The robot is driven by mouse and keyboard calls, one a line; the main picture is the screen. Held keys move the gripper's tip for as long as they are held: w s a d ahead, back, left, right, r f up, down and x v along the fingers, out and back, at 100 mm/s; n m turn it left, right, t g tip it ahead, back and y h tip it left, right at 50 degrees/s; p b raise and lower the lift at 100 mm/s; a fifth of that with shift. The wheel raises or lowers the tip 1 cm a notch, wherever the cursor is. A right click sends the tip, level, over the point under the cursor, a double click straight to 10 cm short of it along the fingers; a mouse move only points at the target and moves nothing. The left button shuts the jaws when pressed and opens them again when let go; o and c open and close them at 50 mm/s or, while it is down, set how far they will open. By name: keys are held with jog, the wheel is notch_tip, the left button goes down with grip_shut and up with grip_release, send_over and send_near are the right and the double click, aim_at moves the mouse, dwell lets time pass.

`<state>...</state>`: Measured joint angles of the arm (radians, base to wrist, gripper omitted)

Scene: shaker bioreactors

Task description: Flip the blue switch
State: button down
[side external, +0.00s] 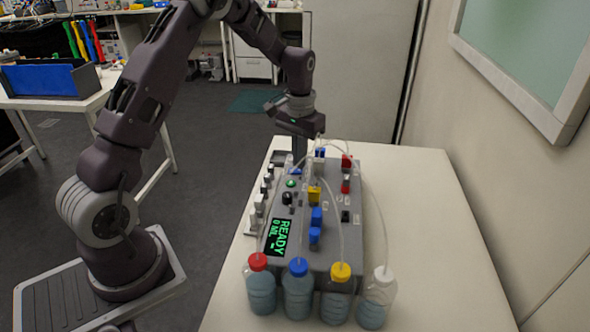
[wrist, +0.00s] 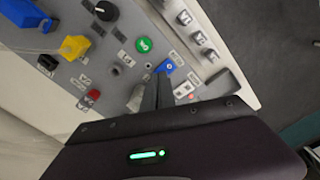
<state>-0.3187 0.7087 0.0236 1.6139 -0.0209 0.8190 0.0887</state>
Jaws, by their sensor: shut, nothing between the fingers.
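The small blue switch (wrist: 168,66) sits on the grey control panel beside the green round button (wrist: 144,45) in the wrist view. In the side view the blue switch (side external: 297,170) is small and shows at the far part of the device. My gripper (wrist: 164,76) is shut with nothing between its fingers. Its tips are right at the blue switch in the wrist view; whether they touch it I cannot tell. In the side view my gripper (side external: 296,157) points down over the far end of the device (side external: 327,262).
Bottles with red (side external: 258,262), blue (side external: 298,267), yellow (side external: 341,271) and white (side external: 383,274) caps stand at the device's near end, with thin tubes rising from them. Yellow (side external: 314,193) and other blue parts (side external: 316,216) stick up from the panel. The table's right side (side external: 430,240) is clear.

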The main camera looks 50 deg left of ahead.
jog(key=shift+f, duration=0.65)
jog(key=shift+r, duration=3.55)
jog(key=s+d+r+m+t, duration=0.1)
jog(key=s+d+r+t, duration=0.2)
jog(key=s+d+r, duration=0.75)
jog(key=s+d+r+m+t, duration=0.1)
jog(key=s+d, duration=0.1)
jog(key=s, duration=0.7)
jog(key=s+d+r+m+t, duration=0.1)
jog(key=s+d, duration=0.1)
jog(key=s, duration=0.6)
jog(key=shift+s+t, duration=0.3)
jog(key=shift+s, duration=0.05)
